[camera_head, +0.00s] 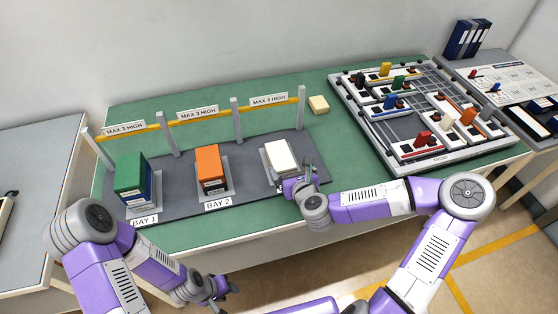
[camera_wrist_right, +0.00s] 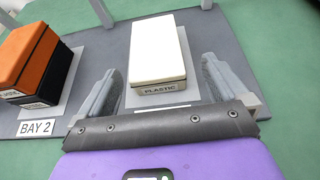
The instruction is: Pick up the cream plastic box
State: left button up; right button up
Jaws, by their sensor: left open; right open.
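The cream plastic box (camera_head: 280,154) sits on a grey pad in the right-hand bay of the dark mat. In the right wrist view the cream box (camera_wrist_right: 158,52) carries a front label reading "PLASTIC". My right gripper (camera_head: 291,181) is open at the near side of this bay. In the right wrist view its two fingers (camera_wrist_right: 160,66) stand apart, one to each side of the box's near part, with gaps visible. The box still rests on its pad. My left gripper (camera_head: 222,290) is open and empty, low in front of the table.
An orange-topped stack (camera_head: 209,166) stands in Bay 2 and a green-topped stack (camera_head: 131,175) in Bay 1. A yellow bar (camera_head: 197,119) on grey posts runs behind the bays. A small beige block (camera_head: 318,105) lies behind right. A framed board (camera_head: 400,151) with several coloured pieces fills the table's right.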

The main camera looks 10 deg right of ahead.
aim_at(282, 159)
jog(key=x, duration=0.2)
jog(key=b+x, duration=0.1)
jog(key=x, duration=0.1)
jog(key=b+x, duration=0.1)
jog(key=x, duration=0.1)
jog(key=shift+w+a, duration=0.2)
jog(key=shift+a, duration=0.15)
jog(key=shift+w+f, duration=0.1)
jog(key=shift+w, duration=0.25)
jog(key=c, duration=1.1)
